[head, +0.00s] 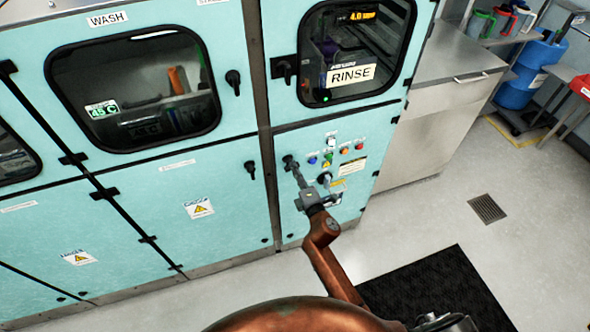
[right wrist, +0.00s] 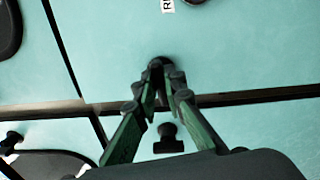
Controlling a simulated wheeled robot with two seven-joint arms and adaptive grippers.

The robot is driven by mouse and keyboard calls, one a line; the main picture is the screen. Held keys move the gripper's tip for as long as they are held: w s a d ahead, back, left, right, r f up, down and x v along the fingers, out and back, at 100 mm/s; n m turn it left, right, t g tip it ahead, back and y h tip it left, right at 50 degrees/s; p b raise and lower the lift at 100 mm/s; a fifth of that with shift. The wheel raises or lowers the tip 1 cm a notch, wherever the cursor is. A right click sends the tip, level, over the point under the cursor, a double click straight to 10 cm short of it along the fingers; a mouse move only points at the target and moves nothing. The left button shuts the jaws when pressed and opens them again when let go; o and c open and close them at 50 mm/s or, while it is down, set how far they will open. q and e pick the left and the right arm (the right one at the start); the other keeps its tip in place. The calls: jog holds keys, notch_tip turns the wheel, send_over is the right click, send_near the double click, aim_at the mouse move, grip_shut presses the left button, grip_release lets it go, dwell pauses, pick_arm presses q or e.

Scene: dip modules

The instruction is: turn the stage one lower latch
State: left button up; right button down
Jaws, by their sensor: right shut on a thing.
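My right gripper (head: 293,168) reaches the teal panel below the RINSE window, left of the coloured buttons. In the right wrist view its two green-sided fingers (right wrist: 164,92) close together on a small black latch (right wrist: 158,64), whose base shows just past the fingertips. The fingers hide most of this latch, so its exact angle cannot be told. Another black latch (head: 250,168) stands on the lower panel under the WASH window, left of the gripper and apart from it. My left gripper is not in view.
The WASH door latch (head: 233,82) and RINSE door latch (head: 286,69) sit higher up. Coloured buttons (head: 327,160) are close to the right of my gripper. A steel counter (head: 430,125) stands at the right. The floor there is clear around a drain grate (head: 487,209).

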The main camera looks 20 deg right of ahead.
jog(key=shift+m, duration=0.9)
jog(key=shift+f, duration=0.1)
jog(key=c, duration=2)
grip_release()
jog(key=s, duration=0.8)
jog(key=s+d, duration=0.1)
jog(key=s, duration=0.3)
